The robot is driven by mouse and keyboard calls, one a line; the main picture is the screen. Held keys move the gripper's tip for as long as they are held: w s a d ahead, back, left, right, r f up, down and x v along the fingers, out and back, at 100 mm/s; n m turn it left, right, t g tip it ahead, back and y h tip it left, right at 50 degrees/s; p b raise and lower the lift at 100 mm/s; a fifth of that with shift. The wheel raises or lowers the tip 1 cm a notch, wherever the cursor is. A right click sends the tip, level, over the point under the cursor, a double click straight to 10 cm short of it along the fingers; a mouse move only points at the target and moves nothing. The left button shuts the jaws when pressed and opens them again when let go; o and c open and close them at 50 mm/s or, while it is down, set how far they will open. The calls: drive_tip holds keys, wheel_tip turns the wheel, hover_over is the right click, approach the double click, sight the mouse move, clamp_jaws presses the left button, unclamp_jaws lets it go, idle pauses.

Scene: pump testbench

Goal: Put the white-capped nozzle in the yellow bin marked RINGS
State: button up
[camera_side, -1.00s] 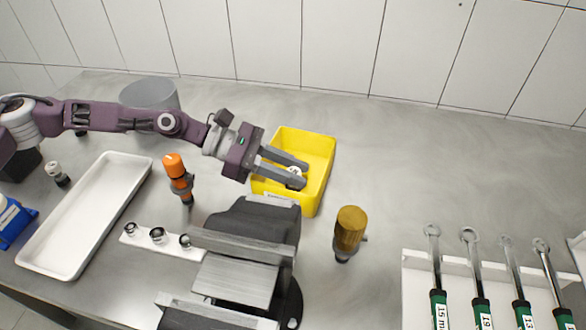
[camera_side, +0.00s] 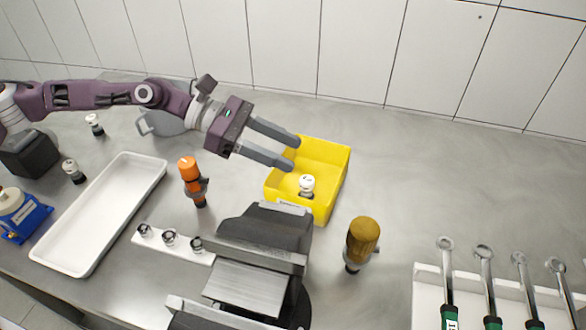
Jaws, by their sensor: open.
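The white-capped nozzle (camera_side: 306,184) is inside the yellow bin (camera_side: 335,185), near its front wall, with its white cap up. A small label (camera_side: 291,207) is on the bin's front, too small to read. My gripper (camera_side: 294,154) is open and empty, above the left rim of the bin and apart from the nozzle.
A grey vise (camera_side: 255,255) stands in front of the bin. An orange-topped part (camera_side: 193,181) and an amber-topped part (camera_side: 362,244) stand at either side. A white tray (camera_side: 98,212) lies left, a grey pot (camera_side: 163,122) behind. Wrenches (camera_side: 485,265) lie right. The back right counter is clear.

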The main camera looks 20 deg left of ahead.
wheel_tip(320, 180, up, 2)
drive_tip(key=shift+r, duration=0.15)
drive_tip(key=s+r+m+t+y, duration=0.45)
drive_tip(key=s+r+m, duration=0.4)
drive_tip(key=m, duration=0.65)
drive_tip(key=s+a+r+m+y, duration=0.2)
drive_tip(key=s+a+y, duration=0.7)
drive_tip(key=s+a, duration=1.4)
drive_tip(key=a+m, duration=0.1)
drive_tip(key=a, duration=0.2)
drive_tip(key=shift+a+m, duration=0.3)
drive_tip(key=shift+a, duration=0.1)
